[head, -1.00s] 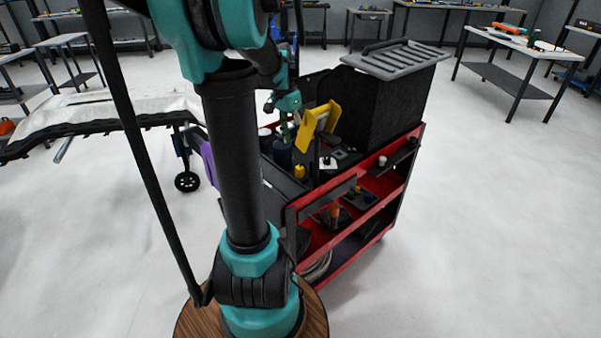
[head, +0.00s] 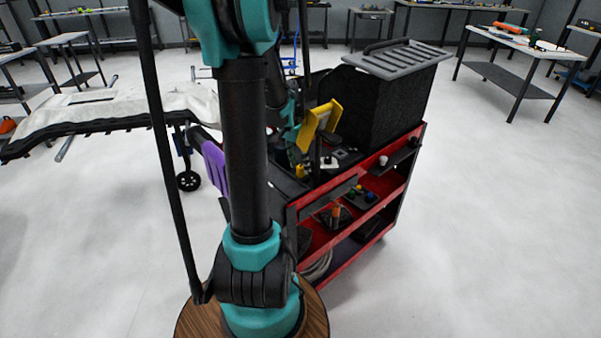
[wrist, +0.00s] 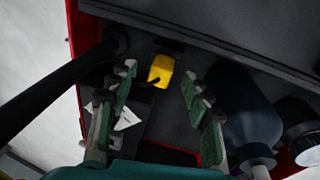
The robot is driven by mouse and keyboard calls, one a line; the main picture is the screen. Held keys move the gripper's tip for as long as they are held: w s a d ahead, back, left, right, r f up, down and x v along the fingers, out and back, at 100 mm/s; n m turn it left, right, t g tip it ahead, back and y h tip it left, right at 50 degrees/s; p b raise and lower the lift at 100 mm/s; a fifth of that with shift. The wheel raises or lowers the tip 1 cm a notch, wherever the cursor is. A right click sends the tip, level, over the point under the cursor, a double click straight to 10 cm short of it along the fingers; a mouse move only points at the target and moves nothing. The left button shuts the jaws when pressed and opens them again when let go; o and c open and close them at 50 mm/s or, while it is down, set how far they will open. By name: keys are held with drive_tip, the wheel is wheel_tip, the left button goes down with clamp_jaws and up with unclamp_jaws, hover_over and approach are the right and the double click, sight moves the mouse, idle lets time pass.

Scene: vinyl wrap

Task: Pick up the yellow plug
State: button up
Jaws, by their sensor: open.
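The yellow plug (wrist: 161,71) stands out against the dark top of the red cart in the wrist view. It has a dark mark on its front face. My gripper (wrist: 158,77) is open, its two green and grey fingers spread on either side of the plug's position in the picture. The plug lies near the fingertips, apart from both, and I cannot tell the remaining height gap. In the head view the plug (head: 300,171) is a small yellow spot on the cart, with my arm beside it and my gripper mostly hidden.
The red cart (head: 343,242) carries a tall black box (head: 390,100) and a yellow tilted holder (head: 319,122). In the wrist view, a dark blue bottle (wrist: 245,105) stands right of the right finger. A black pole (wrist: 50,88) runs by the left finger.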

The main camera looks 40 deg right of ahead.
drive_tip(key=c, duration=1.1)
